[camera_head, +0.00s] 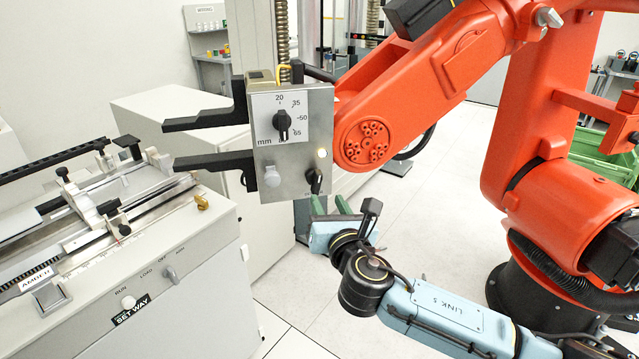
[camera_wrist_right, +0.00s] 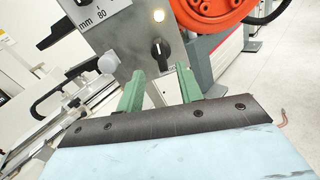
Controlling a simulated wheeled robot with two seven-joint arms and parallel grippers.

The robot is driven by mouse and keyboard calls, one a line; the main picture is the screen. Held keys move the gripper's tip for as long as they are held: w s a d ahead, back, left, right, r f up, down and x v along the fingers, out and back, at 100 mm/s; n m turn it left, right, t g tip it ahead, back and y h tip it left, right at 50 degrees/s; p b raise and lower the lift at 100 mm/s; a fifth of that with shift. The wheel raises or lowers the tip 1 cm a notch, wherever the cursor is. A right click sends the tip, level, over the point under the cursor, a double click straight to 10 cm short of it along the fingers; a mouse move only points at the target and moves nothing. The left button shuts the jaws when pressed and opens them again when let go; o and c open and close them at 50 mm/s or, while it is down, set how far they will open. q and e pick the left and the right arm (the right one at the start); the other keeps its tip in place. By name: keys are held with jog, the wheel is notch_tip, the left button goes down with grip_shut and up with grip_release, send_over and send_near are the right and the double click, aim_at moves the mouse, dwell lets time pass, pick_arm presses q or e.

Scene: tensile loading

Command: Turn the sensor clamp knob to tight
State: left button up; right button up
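A grey metal control box (camera_head: 292,150) on the orange arm carries a large black dial (camera_head: 283,124) with an mm scale. A small black knob (camera_head: 314,181) sits at its lower right, with a white line on it in the right wrist view (camera_wrist_right: 159,53); no label reading tight is legible. My right gripper (camera_head: 331,207) is just below this knob. In the right wrist view its two green fingers (camera_wrist_right: 159,74) are spread, with the knob beyond their tips and nothing seen between them. My left gripper is in neither view.
A grey knob (camera_head: 271,177) and a lit white button (camera_head: 322,153) are also on the box. Two black jaws (camera_head: 215,161) stick out to its left. The orange robot arm (camera_head: 430,80) stands close at right. A white bench machine (camera_head: 150,270) is at left.

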aim_at(319, 183)
jog(key=x, duration=0.7)
jog(key=shift+w+a, duration=0.1)
jog(key=shift+w, duration=0.2)
grip_shut()
